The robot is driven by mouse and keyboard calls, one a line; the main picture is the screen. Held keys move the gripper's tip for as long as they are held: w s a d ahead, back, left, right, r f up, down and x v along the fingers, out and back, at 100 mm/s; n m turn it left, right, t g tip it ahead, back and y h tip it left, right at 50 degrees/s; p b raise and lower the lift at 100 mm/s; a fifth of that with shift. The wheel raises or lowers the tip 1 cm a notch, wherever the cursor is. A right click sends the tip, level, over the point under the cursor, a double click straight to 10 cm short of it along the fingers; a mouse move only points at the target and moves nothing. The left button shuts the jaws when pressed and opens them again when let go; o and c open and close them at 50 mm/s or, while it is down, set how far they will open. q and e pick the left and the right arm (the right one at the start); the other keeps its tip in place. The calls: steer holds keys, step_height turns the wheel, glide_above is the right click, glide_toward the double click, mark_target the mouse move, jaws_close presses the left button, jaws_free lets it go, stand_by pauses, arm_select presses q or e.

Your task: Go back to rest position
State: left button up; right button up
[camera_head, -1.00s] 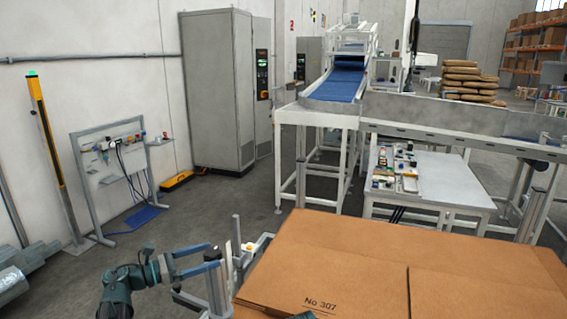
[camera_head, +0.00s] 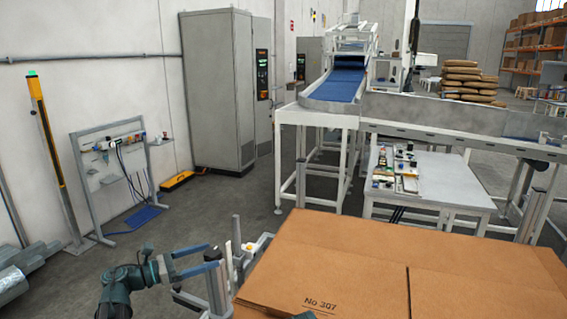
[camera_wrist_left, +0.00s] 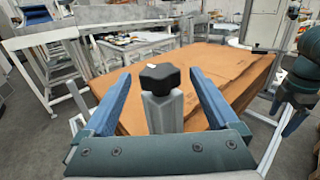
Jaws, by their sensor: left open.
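My left gripper (camera_head: 213,262) is beside the left edge of a large cardboard stack (camera_head: 345,262) marked "No 307" in the head view. Its two blue fingers are apart. In the left wrist view the open fingers (camera_wrist_left: 160,76) have a black knob (camera_wrist_left: 160,77) on a grey post between them as seen from the wrist. I cannot tell whether they touch it. The cardboard (camera_wrist_left: 225,75) lies beyond the fingers there. My right gripper is not in view.
A white worktable (camera_head: 455,190) with small parts stands beyond the cardboard, below a conveyor frame (camera_head: 440,112). A grey cabinet (camera_head: 215,95), a yellow post (camera_head: 50,140) and a metal stand (camera_head: 110,170) are at the left.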

mark_target(213, 248)
arm_select(q)
steer(key=x, duration=0.5)
steer(key=shift+d, duration=0.15)
steer(key=shift+s+n+t+y, duration=0.15)
steer(key=shift+n+t+y, duration=0.15)
steer(key=shift+n+t, duration=0.15)
steer(key=shift+a+n+t+y, duration=0.2)
steer(key=shift+n+t+y, duration=0.6)
steer(key=shift+t, duration=0.25)
steer(key=n+t+y, duration=0.1)
steer(key=y, duration=0.1)
steer(key=n+t+y, duration=0.2)
steer(key=w+a+n+t+y, duration=0.1)
steer(key=n+y, duration=0.1)
steer(key=y, duration=0.1)
steer(key=shift+t, duration=0.4)
steer(key=n+y, duration=0.1)
steer(key=y, duration=0.1)
steer(key=n+y, duration=0.2)
steer(key=n+t+y, duration=0.1)
steer(key=y, duration=0.1)
steer(key=shift+w+a+n, duration=0.25)
steer(key=shift+a, duration=0.15)
steer(key=shift+a+n+y, duration=0.2)
steer(key=shift+n+y, duration=0.45)
steer(key=shift+y, duration=0.45)
steer(key=shift+a+n+y, duration=0.15)
steer(key=shift+n+y, duration=0.5)
steer(key=shift+y, duration=0.45)
